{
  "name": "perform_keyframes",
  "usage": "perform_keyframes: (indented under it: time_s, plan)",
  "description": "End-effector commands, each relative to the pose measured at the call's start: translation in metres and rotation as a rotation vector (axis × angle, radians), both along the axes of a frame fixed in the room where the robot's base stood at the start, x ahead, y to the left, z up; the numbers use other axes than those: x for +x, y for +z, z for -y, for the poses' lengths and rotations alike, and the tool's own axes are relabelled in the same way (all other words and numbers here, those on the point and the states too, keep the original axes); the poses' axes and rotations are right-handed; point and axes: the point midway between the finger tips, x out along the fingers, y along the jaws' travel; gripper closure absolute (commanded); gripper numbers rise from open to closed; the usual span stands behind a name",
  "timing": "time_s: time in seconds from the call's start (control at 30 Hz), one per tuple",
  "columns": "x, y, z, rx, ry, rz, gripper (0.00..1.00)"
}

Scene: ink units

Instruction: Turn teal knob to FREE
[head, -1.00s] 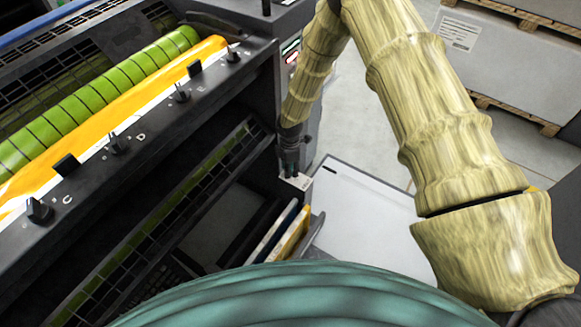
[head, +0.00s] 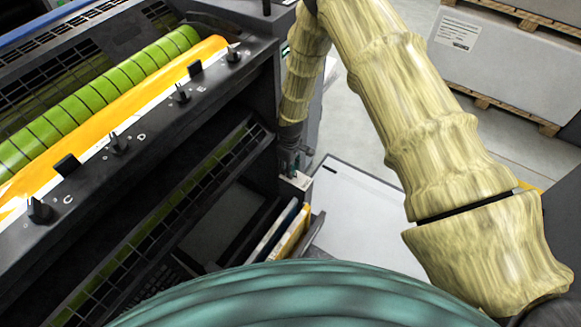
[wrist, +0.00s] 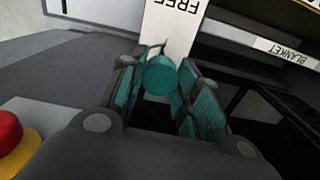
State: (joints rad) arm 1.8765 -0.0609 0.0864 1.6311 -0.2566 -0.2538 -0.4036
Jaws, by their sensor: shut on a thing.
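The teal knob (wrist: 160,76) shows in the wrist view between my gripper's two fingers, with the fingers closed on its sides. A white plate marked FREE (wrist: 172,22) lies just beyond the knob; its lettering appears upside down. In the head view my gripper (head: 290,168) is at the right end of the dark machine, by a small white plate (head: 299,180). The knob cannot be made out clearly in the head view.
A label reading BLANKET (wrist: 290,50) is right of the knob. A red button on a yellow base (wrist: 10,135) is at lower left in the wrist view. The machine's top rail carries several black knobs (head: 40,210). A pale flat surface (head: 355,215) lies right of the machine.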

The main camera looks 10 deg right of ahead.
Motion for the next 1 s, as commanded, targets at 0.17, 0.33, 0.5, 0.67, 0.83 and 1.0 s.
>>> perform_keyframes:
  time_s: [0.17, 0.33, 0.5, 0.67, 0.83, 1.0]
  plan:
    - [0.0005, 0.0003, 0.0007, -0.002, -0.074, 0.001, 0.92]
    - [0.0005, 0.0003, 0.0007, -0.002, -0.114, 0.001, 0.92]
    - [0.0005, 0.0003, 0.0007, -0.002, -0.128, 0.001, 0.92]
    - [0.0005, 0.0003, 0.0009, -0.001, -0.129, 0.001, 0.92]
    - [0.0005, 0.0003, 0.0009, -0.001, -0.129, 0.001, 0.66]
    - [0.0004, 0.0002, 0.0004, -0.001, -0.128, 0.001, 0.45]
